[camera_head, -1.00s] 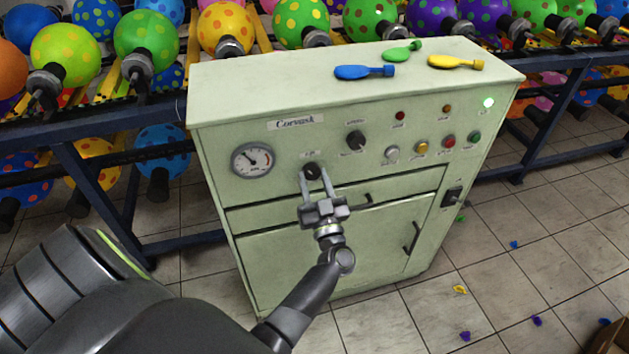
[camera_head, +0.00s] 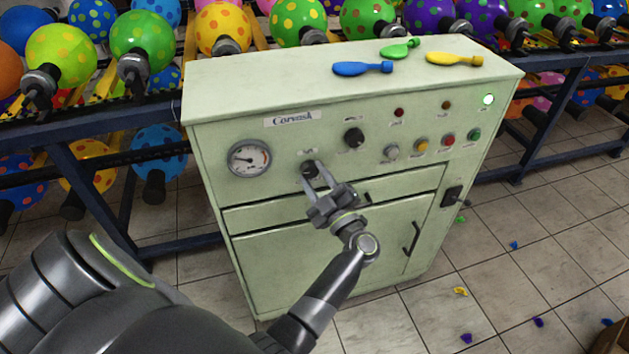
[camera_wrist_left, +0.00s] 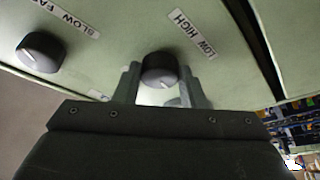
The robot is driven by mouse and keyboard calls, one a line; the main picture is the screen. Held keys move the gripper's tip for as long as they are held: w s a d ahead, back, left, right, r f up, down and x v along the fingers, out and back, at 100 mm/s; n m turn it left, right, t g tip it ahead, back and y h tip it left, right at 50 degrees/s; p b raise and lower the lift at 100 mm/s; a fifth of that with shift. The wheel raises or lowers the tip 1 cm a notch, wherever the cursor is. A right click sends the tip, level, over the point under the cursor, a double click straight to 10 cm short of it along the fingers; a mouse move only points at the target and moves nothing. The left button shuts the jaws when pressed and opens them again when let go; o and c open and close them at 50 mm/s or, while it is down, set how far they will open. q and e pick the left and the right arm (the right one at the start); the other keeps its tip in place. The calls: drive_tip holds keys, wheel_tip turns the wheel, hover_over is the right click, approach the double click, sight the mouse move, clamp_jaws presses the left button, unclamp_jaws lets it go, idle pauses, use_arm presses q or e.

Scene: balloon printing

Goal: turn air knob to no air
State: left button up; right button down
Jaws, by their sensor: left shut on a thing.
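The dark round knob (camera_head: 308,167) sits on the front of the pale green machine (camera_head: 330,240), right of the pressure gauge (camera_head: 249,158). My left gripper (camera_head: 314,173) is shut on this knob, its fingers reaching in from below right. In the left wrist view the knob (camera_wrist_left: 160,69) sits between the two fingers, with a light mark on its face and a "LOW HIGH" label beside it. The gauge needle points left. A second dark knob (camera_head: 353,138) is higher to the right, and it also shows in the left wrist view (camera_wrist_left: 41,52). My right gripper is not in view.
Buttons (camera_head: 421,146) and small lamps line the panel's right. A blue balloon (camera_head: 362,68), a green one (camera_head: 400,48) and a yellow one (camera_head: 454,58) lie flat on top. Racks of inflated balloons stand behind. Scraps (camera_head: 461,291) dot the tiled floor on the right.

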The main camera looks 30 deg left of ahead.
use_arm(q)
drive_tip(key=n+g, duration=0.1)
drive_tip(key=n, duration=0.3)
drive_tip(key=n+g, duration=0.1)
drive_tip(key=n, duration=0.1)
drive_tip(key=shift+w+d+r+n+g+h+b, duration=0.1)
drive_tip(key=shift+r+n+g+h+b, duration=0.2)
drive_tip(key=shift+h+b, duration=0.1)
drive_tip(key=n+h, duration=0.1)
drive_tip(key=n, duration=0.2)
drive_tip(key=shift+r+g, duration=0.1)
drive_tip(key=shift+g, duration=0.3)
drive_tip(key=shift+r+n+h, duration=0.15)
drive_tip(key=shift+n+h, duration=0.35)
drive_tip(key=shift+n, duration=0.9)
drive_tip(key=o, duration=1)
